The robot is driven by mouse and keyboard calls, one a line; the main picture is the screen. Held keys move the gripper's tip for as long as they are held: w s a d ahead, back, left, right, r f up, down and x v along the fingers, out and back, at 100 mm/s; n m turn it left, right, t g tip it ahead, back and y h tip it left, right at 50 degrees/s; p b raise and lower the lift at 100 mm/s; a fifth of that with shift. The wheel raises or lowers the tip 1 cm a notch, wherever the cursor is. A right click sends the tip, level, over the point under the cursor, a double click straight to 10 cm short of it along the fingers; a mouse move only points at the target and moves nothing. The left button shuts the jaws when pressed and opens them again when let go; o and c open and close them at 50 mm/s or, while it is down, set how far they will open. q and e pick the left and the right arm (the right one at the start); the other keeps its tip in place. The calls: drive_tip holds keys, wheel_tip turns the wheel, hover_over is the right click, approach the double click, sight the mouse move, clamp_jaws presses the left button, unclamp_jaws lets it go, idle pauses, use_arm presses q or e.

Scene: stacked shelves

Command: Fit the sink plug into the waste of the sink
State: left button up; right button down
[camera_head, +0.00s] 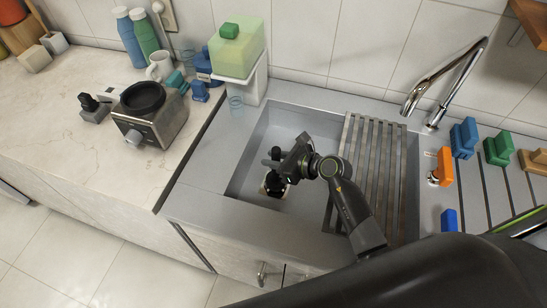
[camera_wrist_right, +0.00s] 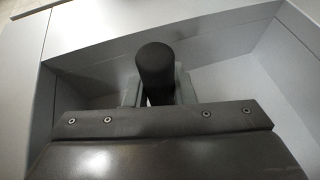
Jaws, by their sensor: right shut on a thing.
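The sink (camera_head: 288,118) is a grey rectangular basin set in the counter. My right gripper (camera_head: 280,170) is down inside the basin's left part. It is shut on the sink plug (camera_head: 273,187), whose dark body shows below the fingers with a paler patch around its foot. In the right wrist view the plug's black, round-topped handle (camera_wrist_right: 155,70) stands upright between the fingers (camera_wrist_right: 157,90). The plug's underside and the waste are hidden, so I cannot tell whether the plug is seated. My left gripper is not in view.
A slatted rack (camera_head: 372,160) covers the sink's right part, close to my right arm. A chrome tap (camera_head: 440,85) stands behind. A holder with a yellow-green container (camera_head: 238,50) stands at the back left. Coloured blocks line the right counter. A grey appliance (camera_head: 155,120) is left.

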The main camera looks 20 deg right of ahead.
sight(273, 180)
drive_tip(key=shift+f+b, duration=1.1)
drive_tip(key=shift+f, duration=0.4)
drive_tip(key=shift+s+a+f+b, duration=0.2)
drive_tip(key=shift+s+f+b, duration=0.2)
drive_tip(key=shift+f+b, duration=0.3)
drive_tip(key=shift+r, duration=0.15)
drive_tip(key=shift+w+r+p, duration=0.35)
drive_tip(key=shift+r+p, duration=0.4)
drive_tip(key=shift+p, duration=0.35)
drive_tip(key=shift+r, duration=0.1)
drive_tip(key=shift+d+r, duration=0.15)
drive_tip(key=shift+r, duration=0.05)
drive_tip(key=shift+w, duration=0.1)
